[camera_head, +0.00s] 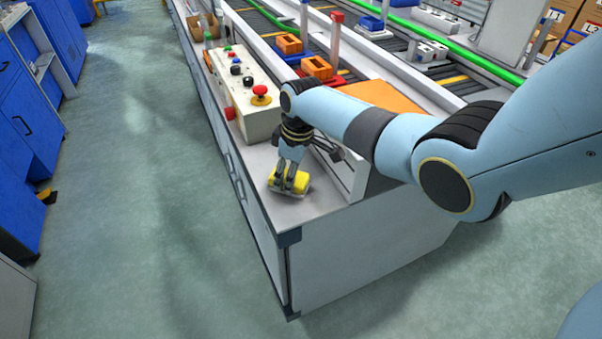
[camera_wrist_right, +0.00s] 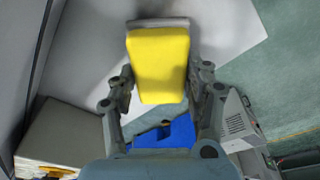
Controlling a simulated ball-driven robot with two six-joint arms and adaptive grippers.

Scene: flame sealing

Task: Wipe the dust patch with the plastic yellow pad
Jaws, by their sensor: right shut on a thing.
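The yellow pad (camera_head: 303,180) is held at the near corner of the white-grey counter (camera_head: 318,200). My right gripper (camera_head: 288,186) points down and is shut on the pad, low over the counter top; I cannot tell whether the pad touches the surface. In the right wrist view the yellow pad (camera_wrist_right: 160,60) sits between the two fingers of the gripper (camera_wrist_right: 161,85), with a grey strip along its far edge. I cannot clearly make out a dust patch; the pad and gripper hide part of the counter. My left gripper is not in view.
A control box (camera_head: 243,95) with a red emergency button (camera_head: 261,94) stands on the counter behind the gripper. A raised panel (camera_head: 340,172) is close on the right. The counter's front edge is near, with green floor (camera_head: 150,200) beyond. Conveyors with orange blocks (camera_head: 317,67) lie further back.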

